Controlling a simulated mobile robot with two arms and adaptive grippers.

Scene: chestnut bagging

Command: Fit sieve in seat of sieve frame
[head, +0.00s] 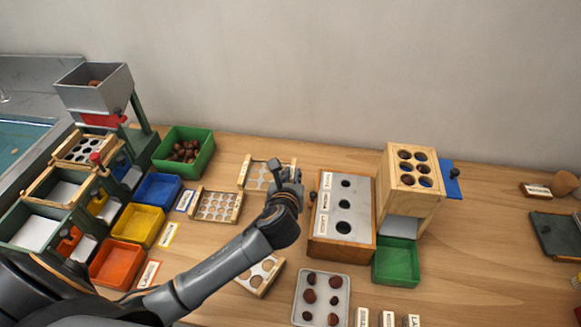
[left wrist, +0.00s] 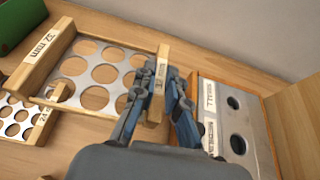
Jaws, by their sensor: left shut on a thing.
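The sieve (head: 254,182) is a light wooden frame around a plate with round holes. In the left wrist view the sieve (left wrist: 50,44) has a "32 mm" label on its far bar. My left gripper (head: 289,174) is shut on the sieve's right end bar; in the left wrist view its fingers (left wrist: 166,88) straddle that bar. The sieve is at or just above the table; I cannot tell which. The green sieve frame (head: 112,188) stands at the left, with stepped wooden-edged levels; a holed sieve (head: 78,148) sits in its upper level. My right gripper is not in view.
A smaller-holed sieve (head: 217,206) and a larger-holed sieve (head: 260,273) lie nearby. Blue (head: 158,188), yellow (head: 139,225) and orange (head: 117,262) bins and a green chestnut bin (head: 184,148) stand between. A metal-topped gauge box (head: 345,207) is close right of my gripper.

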